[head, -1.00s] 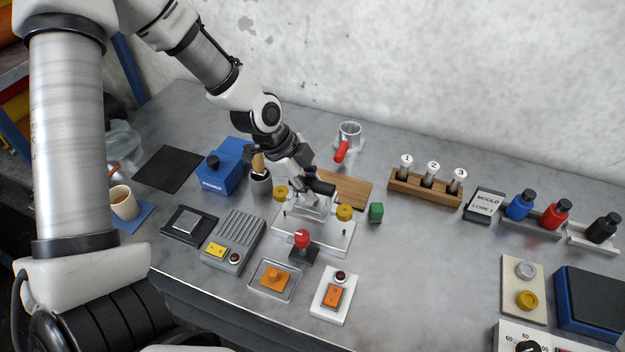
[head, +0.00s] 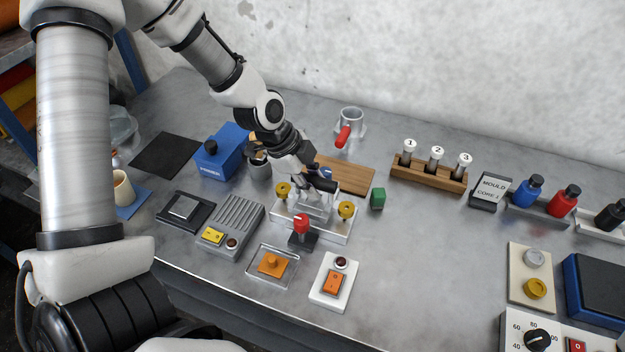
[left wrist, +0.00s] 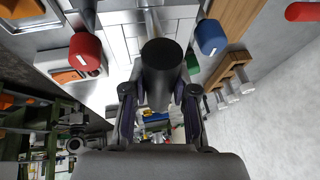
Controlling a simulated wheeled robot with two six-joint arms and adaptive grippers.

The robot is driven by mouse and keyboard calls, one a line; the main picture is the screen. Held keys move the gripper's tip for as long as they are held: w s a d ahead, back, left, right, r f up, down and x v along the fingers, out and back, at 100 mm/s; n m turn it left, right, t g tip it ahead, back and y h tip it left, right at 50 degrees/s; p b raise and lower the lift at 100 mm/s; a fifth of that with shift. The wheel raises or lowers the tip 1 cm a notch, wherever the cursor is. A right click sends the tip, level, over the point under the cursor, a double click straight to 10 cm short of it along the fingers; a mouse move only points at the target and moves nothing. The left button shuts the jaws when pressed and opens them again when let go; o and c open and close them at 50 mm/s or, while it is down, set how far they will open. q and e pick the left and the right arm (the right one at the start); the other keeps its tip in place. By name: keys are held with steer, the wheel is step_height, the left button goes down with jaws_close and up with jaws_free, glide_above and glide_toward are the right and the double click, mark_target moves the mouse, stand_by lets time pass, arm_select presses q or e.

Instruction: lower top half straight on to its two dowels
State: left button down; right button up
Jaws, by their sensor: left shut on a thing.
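My left gripper (head: 310,179) is shut on the black handle of the top half. The handle (left wrist: 160,65) shows between its fingers in the left wrist view. The top half (head: 312,204) is a pale, clear-looking block under the gripper. It is over the clear lower half (head: 325,232), between two yellow knobs (head: 283,189) (head: 346,209). Whether the halves touch is too small to tell. The two dowels cannot be made out. The pale grooved surface (left wrist: 130,32) lies beyond the handle in the wrist view. My right gripper is not in view.
A red knob on a black base (head: 301,225) stands close in front. A green block (head: 377,198) is to the right, and a wooden board (head: 345,176) lies behind. A rack with numbered pins (head: 428,181) stands further right. The table right of the orange switch (head: 333,283) is clear.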

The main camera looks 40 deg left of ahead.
arm_select(q)
steer(key=shift+a, duration=0.1)
stand_by(1.3)
steer(key=shift+f+b, duration=1.3)
steer(key=shift+b, duration=0.15)
steer(key=shift+c, duration=1.4)
jaws_free()
step_height(320, 180, up, 8)
steer(key=p, duration=0.6)
steer(key=shift+s+f+p, duration=0.1)
steer(key=shift+f+p, duration=0.05)
steer(key=shift+p, duration=0.15)
